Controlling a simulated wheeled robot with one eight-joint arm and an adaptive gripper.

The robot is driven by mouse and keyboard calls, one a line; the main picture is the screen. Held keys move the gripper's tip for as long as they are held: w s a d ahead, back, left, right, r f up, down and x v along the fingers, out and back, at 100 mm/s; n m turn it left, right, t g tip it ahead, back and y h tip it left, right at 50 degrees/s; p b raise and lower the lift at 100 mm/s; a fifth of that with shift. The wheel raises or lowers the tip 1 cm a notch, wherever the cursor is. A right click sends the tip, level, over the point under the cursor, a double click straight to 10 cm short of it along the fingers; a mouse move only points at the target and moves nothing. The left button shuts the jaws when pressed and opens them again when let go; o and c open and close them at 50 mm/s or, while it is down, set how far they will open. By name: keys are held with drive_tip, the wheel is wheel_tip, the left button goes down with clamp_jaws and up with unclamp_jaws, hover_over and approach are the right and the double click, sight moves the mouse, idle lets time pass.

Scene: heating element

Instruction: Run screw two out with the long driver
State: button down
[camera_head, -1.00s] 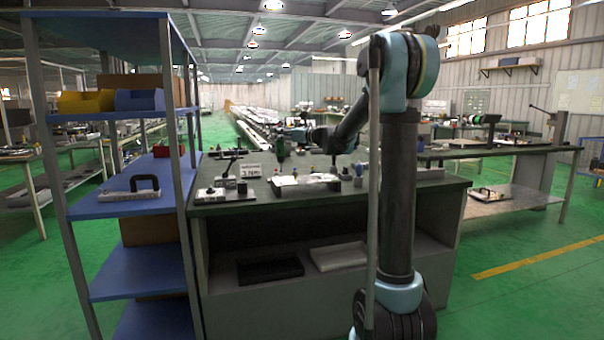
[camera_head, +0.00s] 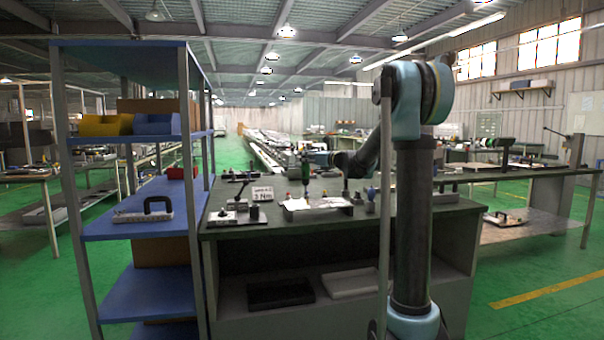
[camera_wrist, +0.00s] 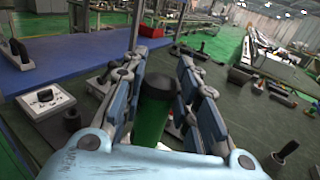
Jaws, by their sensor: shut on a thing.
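My gripper (camera_wrist: 160,100) is shut on a green driver handle with a black top (camera_wrist: 150,125). In the head view the driver (camera_head: 305,168) is upright above the dark bench top, close to the left part of a pale metal unit (camera_head: 318,207). My gripper's fingers are too small there to make out. I cannot tell whether the driver's tip touches anything. The screws are too small to pick out. In the wrist view my fingers and the handle hide most of what lies below.
A blue shelf rack (camera_head: 135,227) adjoins the bench on the left. Its lower cubby holds a black tray (camera_head: 280,293) and a pale tray (camera_head: 349,283).

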drive_tip(key=w+d+m+t+h, duration=0.2)
drive_tip(key=d+h, duration=0.1)
drive_tip(key=d, duration=0.6)
drive_tip(key=w+d+m+t+h, duration=0.2)
drive_tip(key=d+h, duration=0.1)
drive_tip(key=d, duration=0.6)
drive_tip(key=shift+w+d+r+m, duration=0.25)
drive_tip(key=shift+d+r+m, duration=0.05)
drive_tip(key=shift+d+r, duration=0.1)
drive_tip(key=shift+f, duration=0.15)
